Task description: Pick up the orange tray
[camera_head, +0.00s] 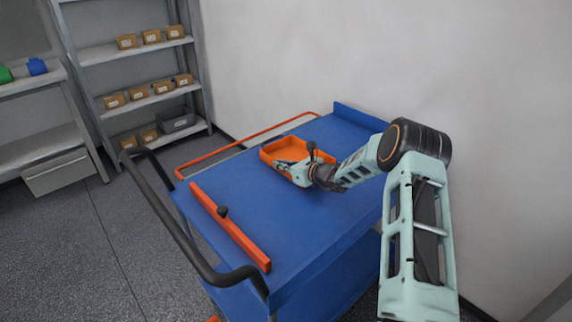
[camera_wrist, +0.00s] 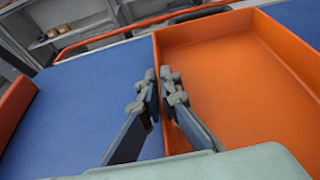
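The orange tray (camera_head: 284,149) is a shallow, open rectangular box on the blue top of a cart (camera_head: 245,205), towards its far side. In the wrist view the tray (camera_wrist: 238,85) fills the right half, and its inside looks empty. My gripper (camera_head: 290,168) is at the tray's near side. In the wrist view my gripper (camera_wrist: 159,85) has one finger outside the tray's side wall and one inside. The fingers are close together with the thin wall between them. I cannot tell whether the tray is clear of the cart top.
An orange bar with a black knob (camera_head: 228,224) lies along the cart's left side. A black handle (camera_head: 190,240) curves round that end. A white wall stands behind the cart. Grey shelves (camera_head: 140,98) with small cardboard boxes stand at the back left.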

